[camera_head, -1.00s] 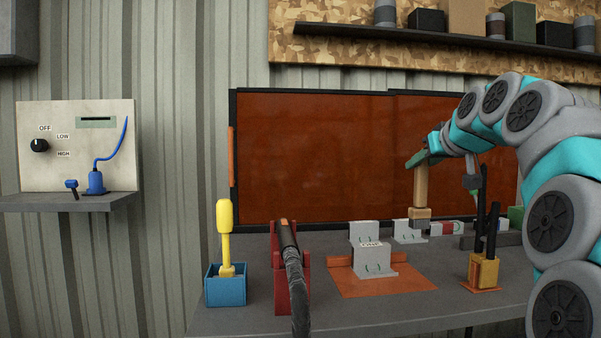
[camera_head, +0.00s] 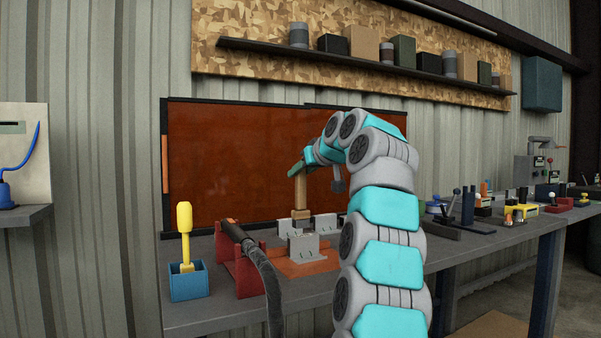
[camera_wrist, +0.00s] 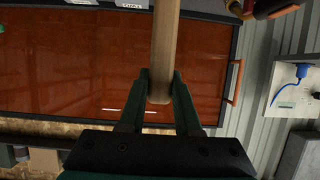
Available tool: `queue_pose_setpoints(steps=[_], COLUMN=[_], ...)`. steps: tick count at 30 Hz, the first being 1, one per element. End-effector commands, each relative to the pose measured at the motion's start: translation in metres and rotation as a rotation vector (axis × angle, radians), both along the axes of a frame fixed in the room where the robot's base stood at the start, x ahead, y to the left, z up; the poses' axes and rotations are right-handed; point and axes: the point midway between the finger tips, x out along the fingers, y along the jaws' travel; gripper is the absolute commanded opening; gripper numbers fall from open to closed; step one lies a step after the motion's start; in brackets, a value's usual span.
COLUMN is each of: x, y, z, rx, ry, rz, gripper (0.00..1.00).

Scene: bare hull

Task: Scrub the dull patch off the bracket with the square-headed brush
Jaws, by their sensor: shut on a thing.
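My gripper (camera_head: 309,164) is shut on the wooden handle of a brush (camera_head: 300,190), held upright with its square head down at the back of the bench. The handle also shows between the fingers (camera_wrist: 162,82) in the wrist view (camera_wrist: 165,45). A grey bracket (camera_head: 304,247) stands on the orange mat (camera_head: 302,268), in front of the brush head. A second grey bracket (camera_head: 326,222) stands behind it to the right. I cannot make out the dull patch, nor whether the bristles touch anything.
A yellow-handled tool (camera_head: 185,235) stands in a blue box (camera_head: 188,284) at the bench's left. A red stand (camera_head: 243,274) with a dark hose (camera_head: 262,262) is beside it. A dark red panel (camera_head: 225,150) is behind. Several tools crowd the bench's right; my arm hides part of the middle.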

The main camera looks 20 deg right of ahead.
Motion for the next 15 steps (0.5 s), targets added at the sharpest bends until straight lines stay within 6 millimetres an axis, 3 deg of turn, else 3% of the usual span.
queue_pose_setpoints(steps=[15], x=[0.0], y=[0.0], z=[-0.01], rx=[0.0], ry=[-0.001], rz=[0.0], gripper=[0.0])
